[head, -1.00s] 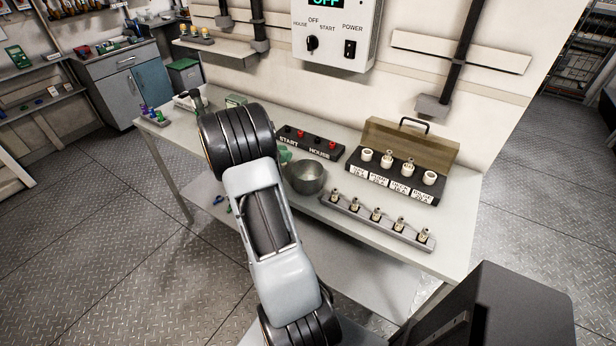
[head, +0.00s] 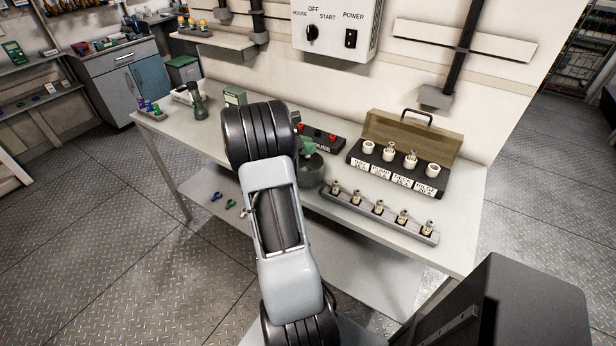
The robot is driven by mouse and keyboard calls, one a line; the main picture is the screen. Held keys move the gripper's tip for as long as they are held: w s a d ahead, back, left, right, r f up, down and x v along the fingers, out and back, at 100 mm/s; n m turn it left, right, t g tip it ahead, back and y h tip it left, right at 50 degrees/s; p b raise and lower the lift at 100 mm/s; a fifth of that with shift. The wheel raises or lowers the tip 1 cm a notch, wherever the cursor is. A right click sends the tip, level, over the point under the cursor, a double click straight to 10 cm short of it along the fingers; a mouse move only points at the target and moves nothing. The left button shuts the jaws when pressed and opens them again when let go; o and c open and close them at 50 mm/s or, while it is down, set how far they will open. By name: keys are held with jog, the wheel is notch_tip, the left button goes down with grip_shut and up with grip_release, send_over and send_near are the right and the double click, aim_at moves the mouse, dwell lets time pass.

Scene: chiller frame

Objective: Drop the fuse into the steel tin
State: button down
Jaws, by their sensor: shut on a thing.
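The steel tin (head: 311,171) is a round grey metal bowl standing on the bench, left of the fuse block. My gripper (head: 307,149) shows only as a small green part beside my dark wrist, over the tin's mouth. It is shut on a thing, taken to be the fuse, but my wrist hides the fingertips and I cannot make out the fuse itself. The tin's inside is mostly covered by the gripper.
A black fuse block (head: 400,172) with white sockets and a raised lid stands right of the tin. A grey rail (head: 380,215) with several small fittings lies in front. A switch strip (head: 325,138) is behind the tin. The bench's front right (head: 450,252) is clear.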

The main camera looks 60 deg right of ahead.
jog(key=shift+f, duration=0.65)
jog(key=shift+r, duration=0.1)
jog(key=c, duration=0.9)
grip_release()
jog(key=b+v, duration=0.1)
jog(key=v, duration=1.2)
jog(key=shift+w+a, duration=0.3)
jog(key=shift+r, duration=0.1)
